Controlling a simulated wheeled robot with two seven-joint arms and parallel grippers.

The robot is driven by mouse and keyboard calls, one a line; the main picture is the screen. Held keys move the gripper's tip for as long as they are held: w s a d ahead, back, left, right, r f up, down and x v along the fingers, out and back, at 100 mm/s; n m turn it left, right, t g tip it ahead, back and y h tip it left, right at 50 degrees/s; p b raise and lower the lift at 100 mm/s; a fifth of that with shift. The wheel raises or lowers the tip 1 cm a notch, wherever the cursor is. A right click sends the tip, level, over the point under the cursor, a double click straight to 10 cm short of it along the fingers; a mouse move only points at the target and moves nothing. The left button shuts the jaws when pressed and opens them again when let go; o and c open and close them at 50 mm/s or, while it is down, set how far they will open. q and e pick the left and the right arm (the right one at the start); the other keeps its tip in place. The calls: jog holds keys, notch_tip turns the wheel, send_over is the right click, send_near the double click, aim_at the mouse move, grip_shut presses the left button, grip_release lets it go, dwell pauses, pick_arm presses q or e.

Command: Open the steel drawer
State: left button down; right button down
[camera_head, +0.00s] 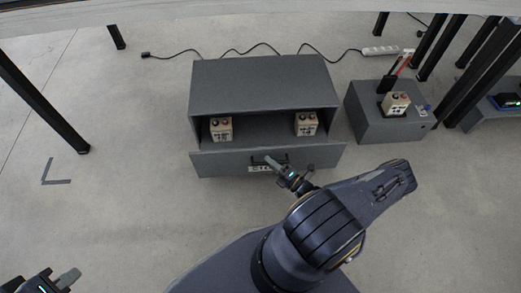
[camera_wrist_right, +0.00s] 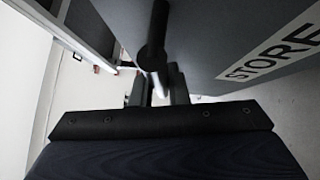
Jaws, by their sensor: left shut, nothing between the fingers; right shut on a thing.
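The grey steel drawer (camera_head: 222,162) is part of a low grey cabinet (camera_head: 262,86) on the floor. Its front panel stands out from the cabinet, and the space behind it shows two small boxes. The front carries a dark handle and a white label; the label reads STORE in the right wrist view (camera_wrist_right: 268,55). My right gripper (camera_head: 272,163) is shut on the drawer's handle (camera_wrist_right: 153,50), seen close up in the right wrist view. My left gripper (camera_head: 58,279) is shut and empty at the lower left, far from the drawer.
A smaller grey block (camera_head: 375,124) with another box (camera_head: 396,104) stands to the right. Dark table legs (camera_head: 40,100) stand at both sides.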

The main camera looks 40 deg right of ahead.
jog(key=s+a, duration=0.4)
jog(key=s, duration=0.3)
jog(key=shift+s+a+p, duration=0.35)
jog(key=shift+s, duration=0.05)
jog(key=c, duration=1.7)
grip_release()
jog(key=v, duration=0.7)
jog(key=shift+s+d+p, duration=0.15)
jog(key=shift+s+p, duration=0.25)
jog(key=shift+p, duration=0.05)
